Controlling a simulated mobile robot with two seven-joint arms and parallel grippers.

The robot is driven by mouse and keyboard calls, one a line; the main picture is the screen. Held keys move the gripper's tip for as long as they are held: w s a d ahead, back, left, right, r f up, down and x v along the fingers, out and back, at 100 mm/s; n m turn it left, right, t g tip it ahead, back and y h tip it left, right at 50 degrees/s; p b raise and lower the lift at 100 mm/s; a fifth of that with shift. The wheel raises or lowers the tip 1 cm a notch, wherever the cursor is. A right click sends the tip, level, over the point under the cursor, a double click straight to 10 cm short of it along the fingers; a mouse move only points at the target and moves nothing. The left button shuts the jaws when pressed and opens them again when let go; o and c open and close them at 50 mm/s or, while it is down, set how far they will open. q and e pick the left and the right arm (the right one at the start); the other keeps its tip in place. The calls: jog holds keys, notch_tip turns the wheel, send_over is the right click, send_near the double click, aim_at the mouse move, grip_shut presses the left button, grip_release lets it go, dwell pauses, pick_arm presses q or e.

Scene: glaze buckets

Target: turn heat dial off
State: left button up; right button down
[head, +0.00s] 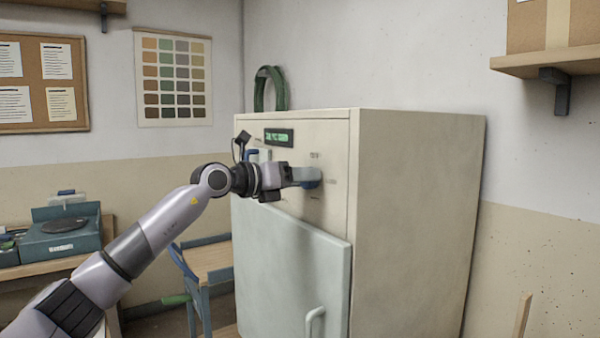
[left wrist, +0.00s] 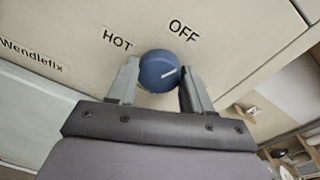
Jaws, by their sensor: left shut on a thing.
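The heat dial (left wrist: 158,67) is a round blue knob on the front panel of a cream kiln-like cabinet (head: 415,220). In the left wrist view its white pointer line slants to the upper right, below the OFF label (left wrist: 184,31). The HOT label (left wrist: 118,41) is to the dial's upper left. My left gripper (left wrist: 159,76) is shut on the dial, with one grey finger on each side. In the head view the left gripper (head: 304,177) reaches the dial (head: 314,180) from the left, and partly hides it. My right gripper is in neither view.
A lit green display (head: 279,137) is above the dial. A pale door (head: 285,275) with a handle (head: 315,320) is below. A green ring-shaped object (head: 270,88) stands on the cabinet top. A blue-framed wooden stool (head: 208,262) is left of the cabinet.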

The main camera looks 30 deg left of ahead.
pick_arm(q)
jog(key=n+p, duration=0.2)
jog(key=n, duration=0.2)
jog(key=shift+a+h+p, duration=0.1)
jog(key=shift+h+p, duration=0.2)
jog(key=shift+p, duration=0.05)
jog(key=shift+n, duration=0.4)
jog(key=shift+g, duration=0.3)
jog(key=o, duration=1)
jog(key=shift+o, duration=0.2)
jog(key=b+v, duration=0.2)
jog(key=v, duration=0.5)
